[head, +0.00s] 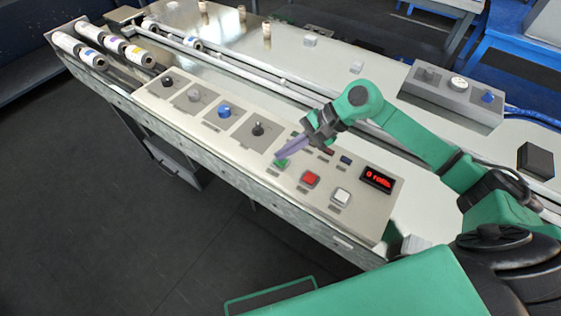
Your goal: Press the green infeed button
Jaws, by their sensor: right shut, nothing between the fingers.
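The green infeed button (281,163) sits on the light control panel (232,146), left of a red button (311,179) and a white button (342,196). My right gripper (281,157) is shut and empty. Its fingertips point down and left at the green button and partly cover it. I cannot tell whether they touch it or hover just above. My left gripper is not in the head view.
A red-lit display (377,179) is at the panel's right end. Several knobs, including a blue one (225,111), line the panel's left part. White rolls (90,58) lie at the far left. A grey box (453,95) with controls stands behind my right arm.

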